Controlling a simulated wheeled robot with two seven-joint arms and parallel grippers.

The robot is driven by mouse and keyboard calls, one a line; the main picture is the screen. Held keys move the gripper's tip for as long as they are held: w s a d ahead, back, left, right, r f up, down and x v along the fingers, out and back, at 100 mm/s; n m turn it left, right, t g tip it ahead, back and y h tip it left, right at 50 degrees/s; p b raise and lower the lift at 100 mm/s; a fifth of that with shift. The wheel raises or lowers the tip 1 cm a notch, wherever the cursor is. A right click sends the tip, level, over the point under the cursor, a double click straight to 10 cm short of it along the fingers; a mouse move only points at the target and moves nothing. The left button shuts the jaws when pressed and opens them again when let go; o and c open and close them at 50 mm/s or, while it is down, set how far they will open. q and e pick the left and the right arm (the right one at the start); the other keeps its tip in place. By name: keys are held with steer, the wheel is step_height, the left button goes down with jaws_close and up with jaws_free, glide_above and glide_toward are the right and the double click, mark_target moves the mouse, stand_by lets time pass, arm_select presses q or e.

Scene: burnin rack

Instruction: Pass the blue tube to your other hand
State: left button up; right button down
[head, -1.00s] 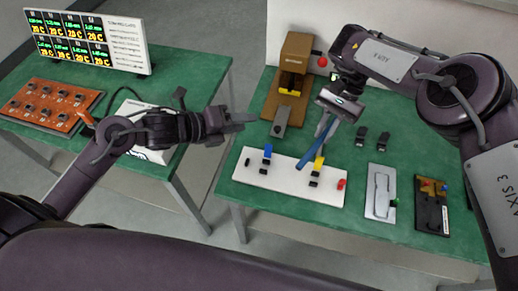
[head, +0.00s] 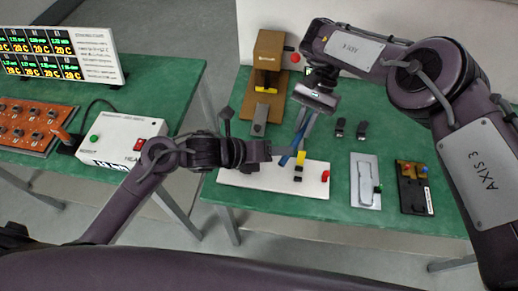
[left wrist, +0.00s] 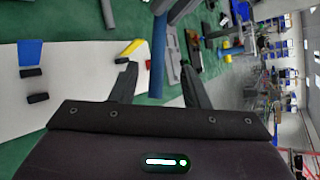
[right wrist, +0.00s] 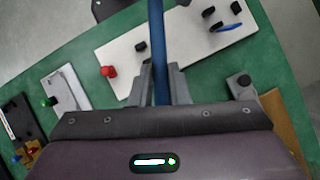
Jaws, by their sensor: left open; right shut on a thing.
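The blue tube (head: 291,148) hangs at a slant below my right gripper (head: 307,118), which is shut on it. In the right wrist view the tube (right wrist: 160,45) runs up from between the fingers (right wrist: 161,82). My left gripper (head: 272,150) is open and level beside the tube's lower part. In the left wrist view the tube (left wrist: 158,60) lies between the spread fingers (left wrist: 158,78), with a gap visible on both sides. Whether it touches the left fingers in depth cannot be told.
A brown stand (head: 267,75) is behind. A silver plate (head: 365,182) and black fixture (head: 414,188) stand right.

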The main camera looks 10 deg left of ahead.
arm_select(q)
steer(key=shift+x, duration=1)
jaws_close()
arm_select(e)
steer(key=c, duration=1.3)
jaws_free()
